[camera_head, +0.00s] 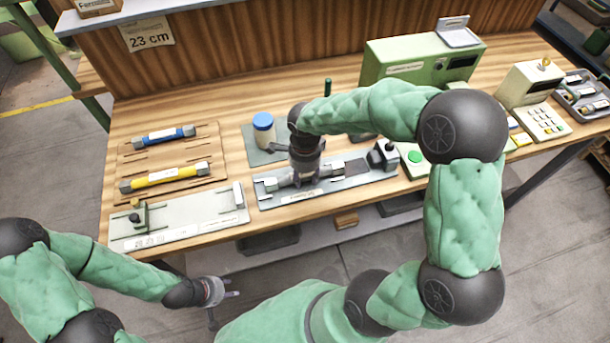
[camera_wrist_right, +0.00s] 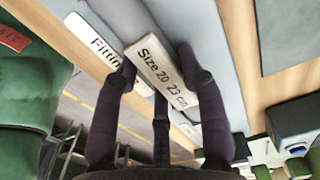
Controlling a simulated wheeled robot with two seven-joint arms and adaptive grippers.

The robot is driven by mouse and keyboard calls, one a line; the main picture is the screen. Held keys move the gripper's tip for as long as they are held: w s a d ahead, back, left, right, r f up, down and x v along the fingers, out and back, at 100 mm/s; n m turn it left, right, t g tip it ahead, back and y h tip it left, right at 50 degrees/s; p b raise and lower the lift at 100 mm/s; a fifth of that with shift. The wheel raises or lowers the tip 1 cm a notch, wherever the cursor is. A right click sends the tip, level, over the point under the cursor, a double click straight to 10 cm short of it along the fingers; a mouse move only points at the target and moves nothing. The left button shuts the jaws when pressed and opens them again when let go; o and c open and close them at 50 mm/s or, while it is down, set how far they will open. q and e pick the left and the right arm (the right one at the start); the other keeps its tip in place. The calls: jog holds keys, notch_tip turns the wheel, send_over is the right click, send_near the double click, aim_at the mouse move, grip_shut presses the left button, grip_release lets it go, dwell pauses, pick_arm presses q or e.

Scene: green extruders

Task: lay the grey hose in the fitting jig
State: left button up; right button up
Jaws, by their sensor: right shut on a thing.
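The grey fitting jig (camera_head: 340,184) is a long plate on the bench, with a white label that also shows in the right wrist view (camera_wrist_right: 92,40). My right gripper (camera_head: 305,178) points down over its left half. In the right wrist view my right gripper (camera_wrist_right: 165,88) is shut on the grey hose (camera_wrist_right: 157,72), whose printed face reads "Size 20 23 cm". The hose lies along the jig; I cannot tell whether it rests in it or is just above. My left gripper (camera_head: 222,293) is open and empty, low in front of the bench.
Left on the bench, a wooden rack (camera_head: 172,150) holds a blue hose (camera_head: 164,136) and a yellow hose (camera_head: 166,177). A pale plate with a clamp (camera_head: 190,212) lies in front. A blue-lidded jar (camera_head: 264,130) stands behind the jig, and a green machine (camera_head: 420,65) at back right.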

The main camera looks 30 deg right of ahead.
jog(key=o, duration=1.2)
notch_tip(320, 180, up, 12)
jog(key=p, duration=0.3)
